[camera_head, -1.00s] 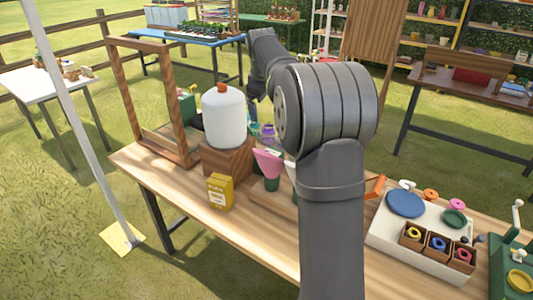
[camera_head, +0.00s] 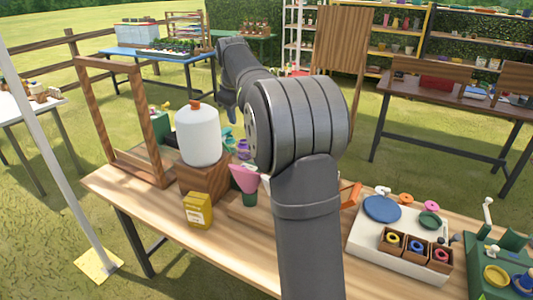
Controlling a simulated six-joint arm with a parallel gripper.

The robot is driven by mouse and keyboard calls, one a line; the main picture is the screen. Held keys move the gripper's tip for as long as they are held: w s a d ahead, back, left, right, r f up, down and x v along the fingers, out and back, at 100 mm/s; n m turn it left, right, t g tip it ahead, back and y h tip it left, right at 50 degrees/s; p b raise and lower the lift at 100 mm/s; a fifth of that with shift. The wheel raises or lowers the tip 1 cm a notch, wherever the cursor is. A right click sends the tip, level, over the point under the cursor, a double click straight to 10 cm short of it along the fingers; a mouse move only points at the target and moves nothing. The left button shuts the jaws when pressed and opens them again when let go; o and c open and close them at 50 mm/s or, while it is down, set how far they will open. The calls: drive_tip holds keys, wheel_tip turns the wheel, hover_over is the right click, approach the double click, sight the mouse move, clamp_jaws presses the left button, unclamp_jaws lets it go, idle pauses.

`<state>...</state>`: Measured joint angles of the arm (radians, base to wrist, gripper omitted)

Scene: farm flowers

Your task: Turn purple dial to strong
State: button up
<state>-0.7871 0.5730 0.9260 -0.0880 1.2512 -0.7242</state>
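A small purple object (camera_head: 243,149) sits on the wooden table just right of the white jug, partly hidden by my arm. I cannot tell whether it is the purple dial, and no strong mark can be read. My dark grey arm rises from the bottom middle, bends at a large joint and reaches back over the table. Its far end hangs down behind the jug, left of the large joint. The fingers of my gripper cannot be made out, so I cannot see whether they are open or hold anything.
The white jug (camera_head: 198,137) stands on a wooden block beside a wooden frame (camera_head: 154,128). A white board (camera_head: 374,238) with a blue disc and ring boxes lies right, near a green device (camera_head: 482,260).

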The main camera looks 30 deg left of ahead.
sight(243, 167)
drive_tip(key=w+a+f+m, duration=0.2)
drive_tip(key=w+f+m, duration=0.1)
drive_tip(key=f, duration=0.6)
drive_tip(key=w+a+f+m, duration=0.2)
drive_tip(key=w+f+m, duration=0.1)
drive_tip(key=f, duration=0.7)
drive_tip(key=w+a+f+m, duration=0.2)
drive_tip(key=w+f+m, duration=0.1)
drive_tip(key=f, duration=0.6)
drive_tip(key=shift+w+a+f+m+y, duration=0.15)
drive_tip(key=shift+w+f+m+y, duration=0.15)
drive_tip(key=shift+w, duration=0.3)
drive_tip(key=shift+c, duration=0.5)
drive_tip(key=c, duration=0.6)
